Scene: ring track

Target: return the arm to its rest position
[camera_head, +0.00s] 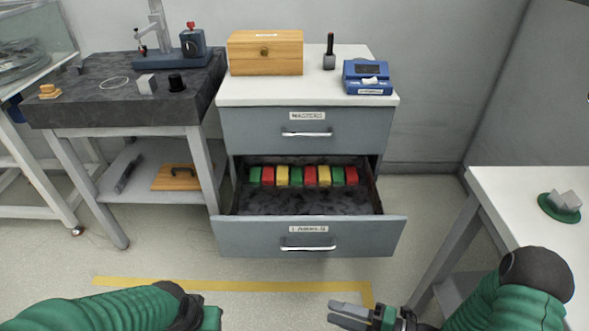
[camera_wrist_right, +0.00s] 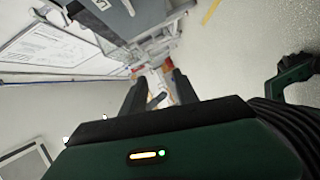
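My right arm (camera_head: 515,300) comes in from the lower right of the head view. Its gripper (camera_head: 350,313) is low in front of the cabinet, over the floor, apart from everything. In the right wrist view its two fingers (camera_wrist_right: 158,88) stand apart, and I see nothing held between them. My left arm (camera_head: 100,309) lies along the bottom left. Its end (camera_head: 208,318) is cut off by the lower edge, so its fingers do not show.
A grey cabinet (camera_head: 250,130) has its lower drawer (camera_head: 240,238) pulled out, with several red, yellow and green blocks inside. A white table (camera_head: 510,185) at the right holds a green dish (camera_head: 550,213). A dark stone-topped bench (camera_head: 110,108) stands left. Floor before the drawer is clear.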

